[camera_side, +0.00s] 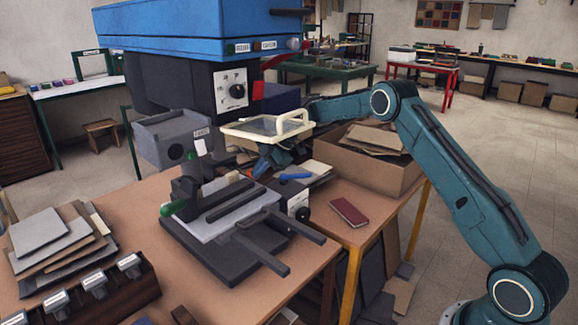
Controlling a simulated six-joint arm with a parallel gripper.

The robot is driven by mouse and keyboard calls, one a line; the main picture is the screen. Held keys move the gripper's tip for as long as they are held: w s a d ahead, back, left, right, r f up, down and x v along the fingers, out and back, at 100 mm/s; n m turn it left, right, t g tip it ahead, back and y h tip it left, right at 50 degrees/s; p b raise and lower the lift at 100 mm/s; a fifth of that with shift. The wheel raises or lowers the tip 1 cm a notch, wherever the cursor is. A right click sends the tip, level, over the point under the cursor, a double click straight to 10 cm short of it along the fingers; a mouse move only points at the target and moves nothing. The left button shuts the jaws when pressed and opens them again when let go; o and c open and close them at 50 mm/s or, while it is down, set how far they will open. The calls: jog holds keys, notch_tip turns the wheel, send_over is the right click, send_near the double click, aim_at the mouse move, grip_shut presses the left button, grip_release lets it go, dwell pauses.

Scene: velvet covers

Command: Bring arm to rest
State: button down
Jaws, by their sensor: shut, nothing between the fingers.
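My teal arm (455,180) rises from the lower right, bends at a high elbow and reaches left toward the blue press (190,35). My gripper (265,165) is near the press bed, below and partly behind a cream-framed clear guard (245,130) with a handle. It looks shut and empty, though its fingertips are small and partly hidden. I cannot tell whether it touches anything. The press's black bed (225,255) with its clamp bars lies on the wooden table, to the lower left of my gripper. A dark red book-like cover (348,211) lies flat on the table at right.
An open cardboard box (375,170) with flat sheets stands beneath my forearm. A blue-handled tool (295,177) lies by the press. Stacked boards (60,245) and a rack of metal-headed stamps (85,290) are at lower left.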

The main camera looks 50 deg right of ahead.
jog(key=shift+v, duration=1.6)
jog(key=shift+s, duration=0.15)
jog(key=s+r+m+g+h, duration=0.25)
jog(key=s+m, duration=0.45)
jog(key=s, duration=0.4)
jog(key=s+r+m+g+h, duration=0.1)
jog(key=s+m+g+h, duration=0.15)
jog(key=s+m, duration=0.65)
jog(key=s+a+r+t, duration=0.1)
jog(key=s+a+r, duration=0.2)
jog(key=s+r, duration=0.3)
jog(key=s+a+r+t, duration=0.1)
jog(key=s+a+r, duration=0.25)
jog(key=s, duration=0.45)
jog(key=s+a+r+t, duration=0.1)
jog(key=s+a+t, duration=0.1)
jog(key=s, duration=1.1)
jog(key=shift+a+m+t, duration=0.4)
jog(key=shift+a, duration=0.15)
